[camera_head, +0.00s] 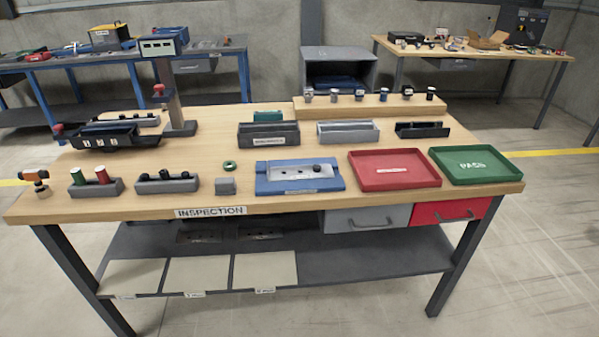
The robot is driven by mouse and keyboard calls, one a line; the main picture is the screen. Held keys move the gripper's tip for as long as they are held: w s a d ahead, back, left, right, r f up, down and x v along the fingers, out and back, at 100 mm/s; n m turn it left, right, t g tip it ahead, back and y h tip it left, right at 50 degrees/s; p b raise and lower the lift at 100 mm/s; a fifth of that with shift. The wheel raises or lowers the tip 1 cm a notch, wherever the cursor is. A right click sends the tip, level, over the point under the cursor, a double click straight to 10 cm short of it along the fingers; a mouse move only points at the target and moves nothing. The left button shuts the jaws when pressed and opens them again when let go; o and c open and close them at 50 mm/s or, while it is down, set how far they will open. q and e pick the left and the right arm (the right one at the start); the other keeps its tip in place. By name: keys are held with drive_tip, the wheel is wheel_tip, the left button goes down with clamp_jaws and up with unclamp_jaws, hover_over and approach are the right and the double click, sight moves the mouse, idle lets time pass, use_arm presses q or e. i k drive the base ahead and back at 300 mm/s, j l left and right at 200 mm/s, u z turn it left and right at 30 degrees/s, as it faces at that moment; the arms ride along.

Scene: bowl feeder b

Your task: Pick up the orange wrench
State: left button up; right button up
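No thing that I can clearly make out as an orange wrench shows in the head view. A small orange and dark item (34,176) stands at the left front corner of the inspection table (290,208), above a small brownish base. It is too small to tell what it is. Neither of my grippers is in view.
A red tray (365,183) and a green tray (452,177) lie at the right. A blue fixture (265,187) sits at front centre. A tall gauge stand (175,105) rises at back left. Grey and black holders line the middle. Other benches stand behind.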

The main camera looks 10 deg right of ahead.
sight(43, 192)
drive_tip(key=i+l, duration=0.15)
drive_tip(key=i, duration=0.35)
drive_tip(key=i+l, duration=0.2)
drive_tip(key=i, duration=0.3)
drive_tip(key=u, duration=1.85)
drive_tip(key=i+j+u, duration=0.1)
drive_tip(key=i+j, duration=0.2)
drive_tip(key=i, duration=0.1)
